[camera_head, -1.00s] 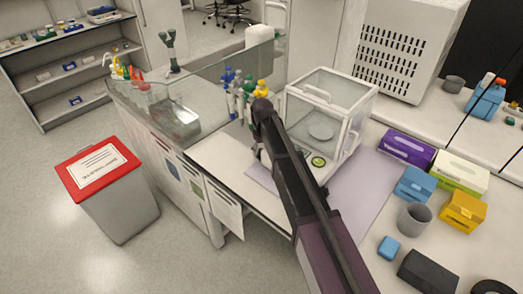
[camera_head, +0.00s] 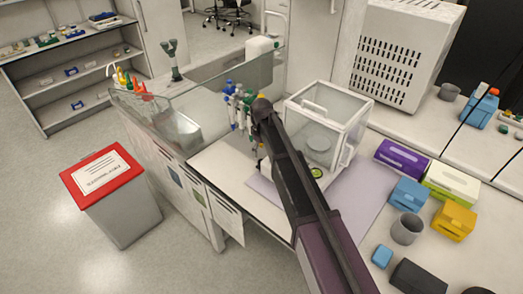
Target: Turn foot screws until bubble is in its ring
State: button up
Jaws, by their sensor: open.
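The balance (camera_head: 347,131) is a white-framed glass box with a round pan (camera_head: 318,148) inside, on the bench. A small round yellow-green bubble level (camera_head: 317,173) shows at its front, close beside my dark arm. The bubble and its ring are too small to read. The foot screws cannot be made out. My arm reaches up from the bottom and crosses in front of the balance's left side. Only a little of my gripper (camera_head: 262,157) shows, left of the arm and near the balance's front left; it is open. Whether it touches anything is hidden.
Pipettes on a stand (camera_head: 236,105) are close behind my arm's end. Right of the balance are a purple box (camera_head: 402,158), a blue box (camera_head: 409,193), a yellow box (camera_head: 454,221) and a grey cup (camera_head: 407,229). A red-lidded bin (camera_head: 118,219) stands on the floor.

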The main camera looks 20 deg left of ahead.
notch_tip(320, 180, up, 8)
jog(key=p, duration=0.7)
jog(key=shift+n, duration=0.7)
dwell(0.3)
jog(key=shift+f, duration=0.15)
dwell(0.4)
notch_tip(320, 180, down, 13)
jog(key=b, duration=1.3)
jog(key=shift+f, duration=0.2)
dwell(0.3)
grip_shut()
